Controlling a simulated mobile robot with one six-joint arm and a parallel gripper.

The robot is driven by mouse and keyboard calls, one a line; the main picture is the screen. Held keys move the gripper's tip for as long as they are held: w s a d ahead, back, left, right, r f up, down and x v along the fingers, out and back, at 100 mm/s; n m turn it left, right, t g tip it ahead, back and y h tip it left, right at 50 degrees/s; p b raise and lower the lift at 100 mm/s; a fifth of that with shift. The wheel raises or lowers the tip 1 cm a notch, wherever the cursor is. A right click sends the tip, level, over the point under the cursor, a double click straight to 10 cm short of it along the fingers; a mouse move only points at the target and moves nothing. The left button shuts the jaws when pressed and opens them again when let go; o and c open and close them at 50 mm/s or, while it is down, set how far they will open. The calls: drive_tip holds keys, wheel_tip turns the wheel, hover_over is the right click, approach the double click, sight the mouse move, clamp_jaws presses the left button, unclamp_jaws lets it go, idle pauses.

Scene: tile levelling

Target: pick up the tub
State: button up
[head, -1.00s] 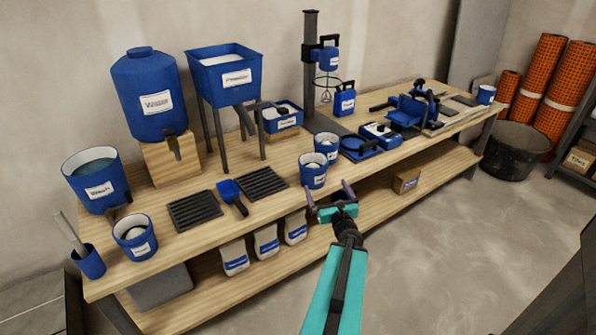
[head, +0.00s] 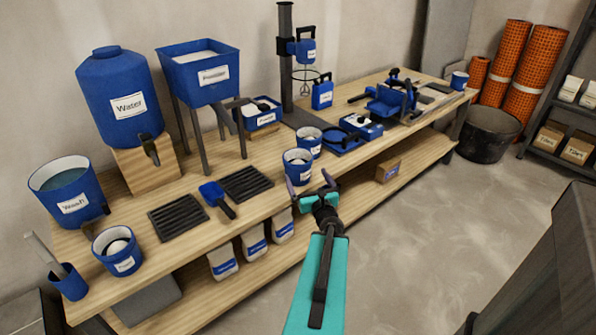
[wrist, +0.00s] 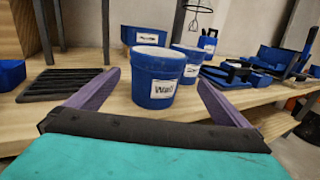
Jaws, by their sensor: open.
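A blue tub (head: 298,168) with a white label stands upright at the front edge of the workbench. In the wrist view the tub (wrist: 152,92) is labelled "Wall" and shows centred between my two purple fingers. My gripper (head: 310,188) is open and empty, just in front of this tub. I cannot tell whether the fingertips reach beside it. A second blue tub (head: 309,140) stands close behind it, to the right in the wrist view (wrist: 192,66).
The bench top (head: 190,245) carries black slotted racks (head: 178,214), a blue scoop (head: 215,197), a water tank (head: 121,100) and a hopper (head: 200,80). Bags (head: 254,243) stand on the shelf below. The floor (head: 420,230) in front is clear.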

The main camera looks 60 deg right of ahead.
sight(303, 171)
drive_tip(key=shift+w+f, duration=0.15)
drive_tip(key=shift+w+d+b, duration=0.25)
drive_tip(key=shift+b, duration=0.85)
drive_tip(key=shift+w, duration=0.1)
drive_tip(key=b+x, duration=0.1)
drive_tip(key=b, duration=0.4)
drive_tip(key=shift+w+d, duration=0.25)
drive_tip(key=shift+d, duration=0.05)
drive_tip(key=w+b, duration=0.1)
drive_tip(key=b, duration=0.3)
drive_tip(key=shift+d+f, duration=0.1)
drive_tip(key=shift+d, duration=0.25)
drive_tip(key=w+d+b, duration=0.1)
drive_tip(key=b, duration=0.5)
drive_tip(key=shift+r+x, duration=0.15)
drive_tip(key=shift+x, duration=0.55)
drive_tip(key=shift+r+x, duration=0.15)
drive_tip(key=shift+x, duration=0.6)
drive_tip(key=shift+d+b, duration=0.15)
drive_tip(key=shift+b, duration=0.15)
